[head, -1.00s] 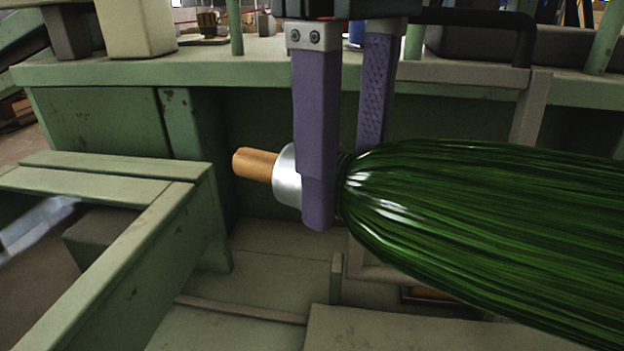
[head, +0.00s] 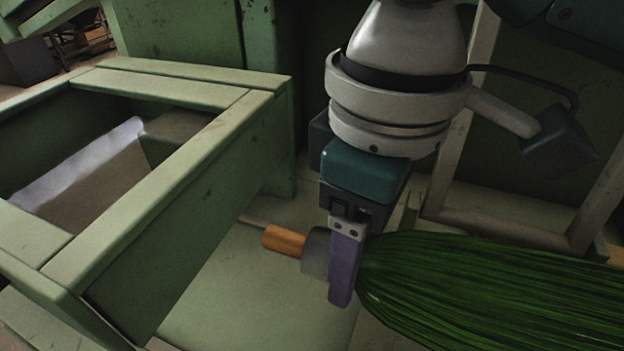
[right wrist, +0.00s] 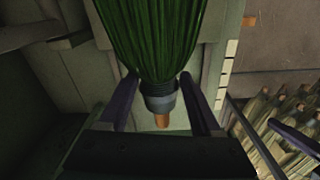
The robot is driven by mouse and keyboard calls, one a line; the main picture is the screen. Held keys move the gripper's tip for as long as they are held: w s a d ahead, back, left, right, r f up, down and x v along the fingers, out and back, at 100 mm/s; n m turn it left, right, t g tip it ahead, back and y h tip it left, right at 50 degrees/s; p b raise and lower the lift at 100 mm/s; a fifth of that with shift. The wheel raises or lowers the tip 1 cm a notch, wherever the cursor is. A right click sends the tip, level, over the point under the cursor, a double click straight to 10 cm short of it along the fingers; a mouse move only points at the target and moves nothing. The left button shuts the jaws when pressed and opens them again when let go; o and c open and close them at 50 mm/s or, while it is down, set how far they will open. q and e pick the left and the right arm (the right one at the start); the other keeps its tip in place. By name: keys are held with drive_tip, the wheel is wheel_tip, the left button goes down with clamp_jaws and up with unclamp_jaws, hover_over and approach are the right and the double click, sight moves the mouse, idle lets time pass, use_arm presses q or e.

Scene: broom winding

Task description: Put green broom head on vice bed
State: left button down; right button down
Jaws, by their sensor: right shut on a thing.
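The green broom head (head: 480,285) has long dark green bristles pointing right, a grey collar (head: 315,252) and a short orange-brown wooden stub (head: 283,240) pointing left. My right gripper (head: 343,290) points down and is shut on the broom head at its neck, beside the collar. In the right wrist view the broom head (right wrist: 155,40) lies between the two purple fingers (right wrist: 160,98), bristles upward. A pale green flat bed (head: 235,300) lies below it; contact is unclear. My left gripper is not in the head view; a purple finger-like bar (right wrist: 297,137) shows at the wrist view's right edge.
A green wooden frame (head: 165,220) with an open middle stands at the left, close to the stub end. A green bench wall (head: 180,35) rises behind. In the right wrist view, several pale straw bundles (right wrist: 275,125) lie at the right.

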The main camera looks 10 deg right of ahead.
wheel_tip(320, 180, down, 6)
drive_tip(key=shift+r+b, duration=0.1)
drive_tip(key=shift+b, duration=0.35)
drive_tip(key=shift+c, duration=0.4)
unclamp_jaws()
wheel_tip(320, 180, up, 12)
drive_tip(key=shift+s+d+r+p, duration=0.1)
drive_tip(key=shift+p, duration=0.9)
